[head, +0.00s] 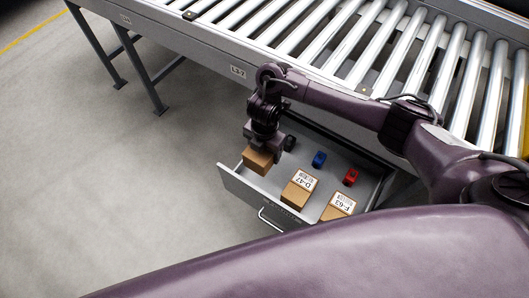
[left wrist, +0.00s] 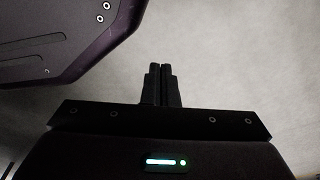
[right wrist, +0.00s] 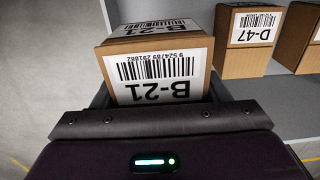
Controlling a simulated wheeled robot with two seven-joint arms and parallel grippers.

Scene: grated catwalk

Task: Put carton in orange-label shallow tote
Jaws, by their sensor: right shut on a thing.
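My right gripper (head: 263,146) points down over the left end of an open grey drawer (head: 241,184). It is shut on a brown carton (head: 257,163), which fills the space between its fingers. In the right wrist view this carton (right wrist: 155,69) has white barcode labels reading B-21. I cannot tell whether it touches the drawer floor. My left gripper (left wrist: 161,84) shows only in the left wrist view, with its fingers together and nothing between them, over plain grey floor. No orange-label tote shows in any view.
The drawer also holds a D-47 carton (head: 299,188), an F-63 carton (head: 338,206), and small blue (head: 319,159), red (head: 351,177) and black (head: 290,143) items. A roller conveyor (head: 330,40) runs above and behind. Open floor (head: 110,180) lies at left.

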